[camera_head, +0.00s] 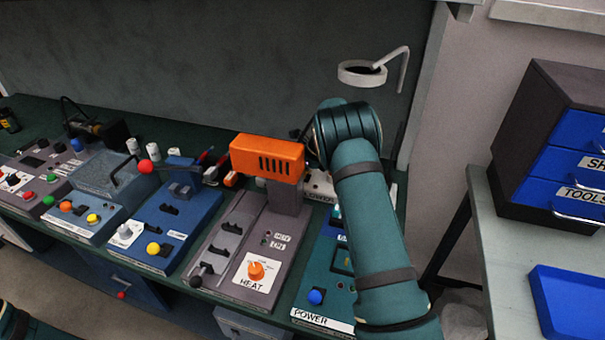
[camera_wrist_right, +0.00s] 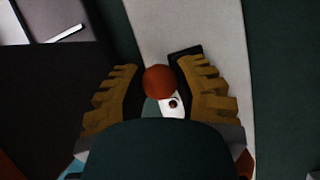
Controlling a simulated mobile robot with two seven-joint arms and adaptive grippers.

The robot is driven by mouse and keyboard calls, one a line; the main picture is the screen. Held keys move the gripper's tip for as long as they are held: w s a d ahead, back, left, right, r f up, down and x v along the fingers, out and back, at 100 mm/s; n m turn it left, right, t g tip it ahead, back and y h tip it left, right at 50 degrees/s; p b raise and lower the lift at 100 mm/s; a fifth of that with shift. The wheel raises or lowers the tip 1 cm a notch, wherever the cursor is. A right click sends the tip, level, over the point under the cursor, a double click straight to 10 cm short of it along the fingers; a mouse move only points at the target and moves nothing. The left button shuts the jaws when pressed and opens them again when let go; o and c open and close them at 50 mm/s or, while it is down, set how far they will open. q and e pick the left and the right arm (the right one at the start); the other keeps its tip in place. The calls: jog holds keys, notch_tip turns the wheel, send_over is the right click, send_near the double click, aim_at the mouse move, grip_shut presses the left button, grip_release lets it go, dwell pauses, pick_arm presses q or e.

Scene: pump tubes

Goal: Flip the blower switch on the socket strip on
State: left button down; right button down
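A pale strip (camera_wrist_right: 215,30), which looks like the socket strip, runs under my right gripper in the right wrist view; a pale labelled piece of it (camera_head: 320,186) shows beside my right arm in the head view. My right gripper (camera_wrist_right: 162,68) has its two ribbed tan fingers apart. A round red-orange knob (camera_wrist_right: 159,80) shows between them, close to both; I cannot tell whether they touch it. A white part with a small dark hole (camera_wrist_right: 172,104) is below the knob. I cannot read which switch this is. In the head view my arm hides the right gripper. My left gripper is out of view.
The orange blower-like box (camera_head: 267,158) stands just left of my right arm. Panels with knobs and levers, including the heat panel (camera_head: 237,255), line the bench. A drawer cabinet (camera_head: 535,150) and blue tray (camera_head: 570,305) are right. A ring on a bent arm (camera_head: 362,73) stands behind.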

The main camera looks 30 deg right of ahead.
jog(key=shift+w+d+r+g+y+p, duration=0.25)
jog(key=shift+r+g+y+p, duration=0.2)
jog(key=shift+p, duration=0.95)
jog(key=shift+w+d+f+m+g+y+p, duration=0.1)
jog(key=shift+w+f+m+g+y+p, duration=0.05)
jog(key=shift+m+g+y+p, duration=0.15)
jog(key=shift+w+d+y, duration=0.1)
jog(key=shift+w+y, duration=0.05)
jog(key=shift+y, duration=0.2)
jog(key=shift+w+d+g+y+b, duration=0.15)
jog(key=shift+g+y+b, duration=0.2)
jog(key=shift+b, duration=0.2)
jog(key=c, duration=0.6)
grip_release()
jog(key=shift+c, duration=0.2)
